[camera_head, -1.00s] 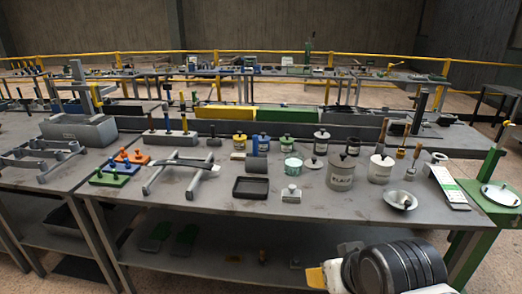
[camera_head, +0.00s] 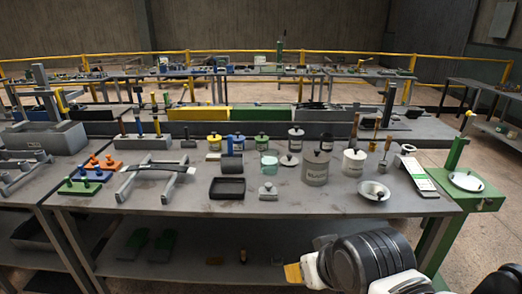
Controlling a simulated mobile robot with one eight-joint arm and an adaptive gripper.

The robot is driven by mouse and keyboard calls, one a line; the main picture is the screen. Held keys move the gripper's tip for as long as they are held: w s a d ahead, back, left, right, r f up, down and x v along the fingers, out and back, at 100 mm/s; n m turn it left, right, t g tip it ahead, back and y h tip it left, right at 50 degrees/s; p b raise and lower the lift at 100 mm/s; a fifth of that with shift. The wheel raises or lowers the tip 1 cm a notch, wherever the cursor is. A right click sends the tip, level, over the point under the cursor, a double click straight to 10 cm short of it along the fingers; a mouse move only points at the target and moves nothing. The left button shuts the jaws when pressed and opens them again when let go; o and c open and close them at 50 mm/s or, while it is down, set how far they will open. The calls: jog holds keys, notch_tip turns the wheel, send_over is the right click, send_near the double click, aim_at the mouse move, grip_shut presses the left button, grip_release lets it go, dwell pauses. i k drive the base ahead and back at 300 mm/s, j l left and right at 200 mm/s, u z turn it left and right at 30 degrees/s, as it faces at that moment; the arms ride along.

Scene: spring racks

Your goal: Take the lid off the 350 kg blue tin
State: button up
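A small blue tin (camera_head: 239,144) with a dark lid stands toward the back of the grey table, between a yellow tin (camera_head: 214,142) and a green tin (camera_head: 261,142). The lid appears to be on the tin. Any weight label is too small to read. My arm shows at the bottom right, and my gripper (camera_head: 293,273) shows only as an orange-yellow tip in front of the table, well away from the tin. Whether it is open or shut does not show.
A large grey labelled pot (camera_head: 315,170), a white pot (camera_head: 354,162), a bowl (camera_head: 373,191) and a black tray (camera_head: 227,189) stand nearer on the table. A grey rack (camera_head: 155,173) is to the left. A green stand (camera_head: 466,187) adjoins the right edge.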

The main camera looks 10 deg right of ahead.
aim_at(237, 138)
jog(key=i+l, duration=0.1)
jog(key=i, duration=0.5)
jog(key=i+l, duration=0.1)
jog(key=i, duration=0.55)
jog(key=i+l+u, duration=0.1)
jog(key=i, duration=0.5)
